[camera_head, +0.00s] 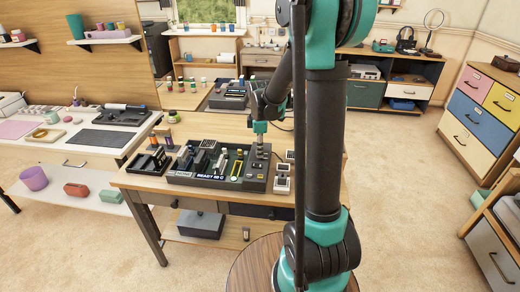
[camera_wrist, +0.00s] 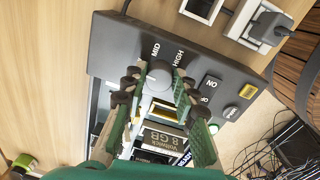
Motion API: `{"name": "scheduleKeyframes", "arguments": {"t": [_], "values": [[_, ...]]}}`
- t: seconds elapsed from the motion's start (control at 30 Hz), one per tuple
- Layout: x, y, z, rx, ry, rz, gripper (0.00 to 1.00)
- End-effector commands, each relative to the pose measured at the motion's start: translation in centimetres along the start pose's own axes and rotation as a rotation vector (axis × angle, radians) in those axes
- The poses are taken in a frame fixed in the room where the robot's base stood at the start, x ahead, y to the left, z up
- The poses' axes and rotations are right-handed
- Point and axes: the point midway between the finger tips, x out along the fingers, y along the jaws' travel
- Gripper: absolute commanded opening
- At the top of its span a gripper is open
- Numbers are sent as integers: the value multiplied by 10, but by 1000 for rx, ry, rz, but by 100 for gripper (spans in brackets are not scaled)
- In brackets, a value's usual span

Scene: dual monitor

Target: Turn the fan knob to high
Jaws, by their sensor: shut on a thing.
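The fan knob (camera_wrist: 160,76) is a round grey dial on a dark control panel (camera_wrist: 112,42) in the wrist view. The labels MID and HIGH are printed beyond it, HIGH to the right of MID. The knob's pointer is too small to read. My gripper (camera_wrist: 161,82) has one finger on each side of the knob and is shut on it. In the head view my gripper (camera_head: 260,146) reaches down to the right end of the dark device (camera_head: 206,182) on the wooden desk; the knob is hidden there.
The panel also carries ON/OFF lettering and a power button (camera_wrist: 231,113) right of the knob. Small framed switches (camera_head: 282,178) stand right of the device. A black tray (camera_head: 150,162) is at its left. Black cables (camera_wrist: 285,140) lie at the wrist view's lower right.

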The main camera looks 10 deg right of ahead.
Motion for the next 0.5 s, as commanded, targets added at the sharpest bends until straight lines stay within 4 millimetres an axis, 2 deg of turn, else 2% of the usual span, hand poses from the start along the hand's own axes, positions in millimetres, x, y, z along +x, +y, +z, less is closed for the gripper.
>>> {"name": "scheduleKeyframes", "arguments": {"t": [0.27, 0.5], "values": [[0, 0, 0, 181, -9, 0, 0], [0, -1, -1, 407, -20, 0, 0]]}}
